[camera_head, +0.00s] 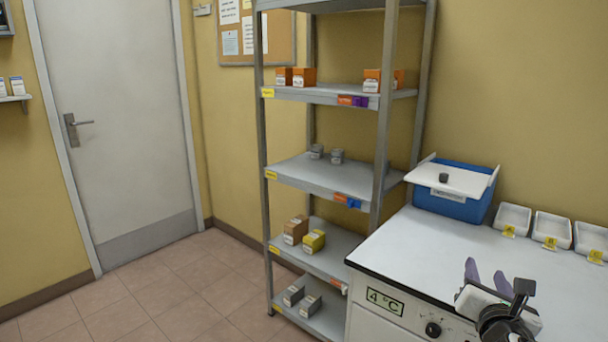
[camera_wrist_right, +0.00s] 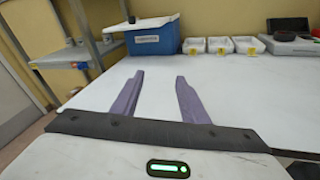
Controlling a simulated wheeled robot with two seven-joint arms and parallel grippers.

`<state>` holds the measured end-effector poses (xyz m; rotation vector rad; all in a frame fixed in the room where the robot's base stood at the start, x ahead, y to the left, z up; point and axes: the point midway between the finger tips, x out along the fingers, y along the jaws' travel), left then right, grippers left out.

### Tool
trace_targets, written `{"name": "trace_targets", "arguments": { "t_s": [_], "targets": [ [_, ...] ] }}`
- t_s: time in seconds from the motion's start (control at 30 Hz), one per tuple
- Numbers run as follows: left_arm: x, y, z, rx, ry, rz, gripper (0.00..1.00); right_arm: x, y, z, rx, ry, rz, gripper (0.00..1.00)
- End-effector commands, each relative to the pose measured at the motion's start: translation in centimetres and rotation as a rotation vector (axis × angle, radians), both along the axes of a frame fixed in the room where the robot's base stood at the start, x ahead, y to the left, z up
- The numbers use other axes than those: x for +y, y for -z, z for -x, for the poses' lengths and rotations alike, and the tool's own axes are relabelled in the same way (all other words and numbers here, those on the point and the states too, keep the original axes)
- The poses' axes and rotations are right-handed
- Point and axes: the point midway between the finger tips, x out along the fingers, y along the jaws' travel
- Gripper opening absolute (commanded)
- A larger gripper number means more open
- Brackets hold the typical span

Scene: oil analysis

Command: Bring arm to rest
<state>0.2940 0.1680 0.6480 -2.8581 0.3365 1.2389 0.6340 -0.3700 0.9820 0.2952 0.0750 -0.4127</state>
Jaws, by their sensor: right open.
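My right gripper (camera_head: 487,273) is at the lower right of the head view, over the front part of the white worktop (camera_head: 415,238). Its two purple fingers stand apart with nothing between them. In the right wrist view the open fingers (camera_wrist_right: 158,90) point across the bare worktop toward a blue box. My left gripper is in neither view.
A blue box with a white lid (camera_head: 452,190) stands at the back of the worktop. Several white trays (camera_head: 513,219) with yellow labels stand right of it. A grey shelf rack (camera_head: 320,175) holds small boxes. A door (camera_head: 115,120) is at left. The floor before it is clear.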

Motion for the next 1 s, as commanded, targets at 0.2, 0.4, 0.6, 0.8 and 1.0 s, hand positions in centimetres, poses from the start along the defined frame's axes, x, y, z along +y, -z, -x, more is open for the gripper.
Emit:
{"name": "trace_targets", "arguments": {
  "t_s": [0.2, 0.4, 0.6, 0.8, 1.0],
  "targets": [
    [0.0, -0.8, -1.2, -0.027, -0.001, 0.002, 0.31, 3.0, 6.8, 2.3, 0.027, -0.027, -0.301, 0.41],
    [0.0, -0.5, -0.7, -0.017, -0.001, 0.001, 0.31, 7.4, 15.6, 7.1, 0.073, 0.012, -0.767, 0.41],
    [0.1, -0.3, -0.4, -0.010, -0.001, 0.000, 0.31, 13.7, 25.7, 17.1, 0.117, 0.266, -1.489, 0.41],
    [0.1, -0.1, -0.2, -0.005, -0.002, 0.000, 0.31, 18.3, 31.4, 27.7, 0.055, 0.729, -2.132, 0.41],
    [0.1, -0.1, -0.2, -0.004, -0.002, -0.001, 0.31, 19.9, 33.0, 33.0, -0.053, 1.047, -2.424, 0.41]
  ]
}}
